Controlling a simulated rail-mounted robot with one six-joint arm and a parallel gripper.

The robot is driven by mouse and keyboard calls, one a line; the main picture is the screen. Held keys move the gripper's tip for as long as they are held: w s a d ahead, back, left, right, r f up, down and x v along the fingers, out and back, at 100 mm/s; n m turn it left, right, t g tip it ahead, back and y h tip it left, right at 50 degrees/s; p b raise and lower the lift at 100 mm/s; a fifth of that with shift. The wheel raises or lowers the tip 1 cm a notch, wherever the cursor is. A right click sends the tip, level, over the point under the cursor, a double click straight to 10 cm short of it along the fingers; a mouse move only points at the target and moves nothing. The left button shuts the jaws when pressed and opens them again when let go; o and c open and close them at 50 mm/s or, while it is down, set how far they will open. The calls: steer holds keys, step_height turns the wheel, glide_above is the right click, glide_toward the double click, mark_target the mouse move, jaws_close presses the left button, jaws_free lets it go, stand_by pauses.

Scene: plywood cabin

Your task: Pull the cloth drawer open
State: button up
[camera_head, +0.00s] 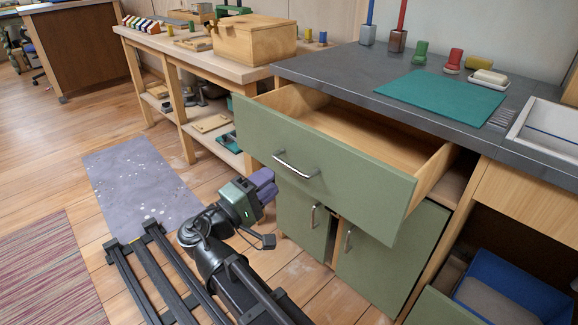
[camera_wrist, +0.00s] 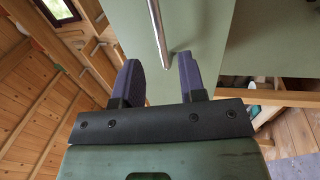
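The green-fronted drawer (camera_head: 345,178) under the grey counter is pulled well out, and the visible part of its wooden inside looks empty. Its metal bar handle (camera_head: 296,166) is on the front. My gripper (camera_head: 262,184) is in front of the drawer, to the left of and slightly below the handle in the head view. In the wrist view my gripper (camera_wrist: 158,78) has its two purple fingers apart with nothing between them. The handle (camera_wrist: 159,35) shows beyond the fingertips there, clear of them, against the green front (camera_wrist: 200,25).
Two green cupboard doors (camera_head: 390,262) are below the drawer. A teal mat (camera_head: 440,97) and a soap dish (camera_head: 488,79) are on the counter. A blue bin (camera_head: 520,285) stands at the lower right. A wooden workbench (camera_head: 195,52) stands at the left.

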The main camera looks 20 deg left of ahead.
mark_target(289, 166)
steer(key=p+x, duration=0.1)
steer(key=x, duration=0.6)
jaws_close()
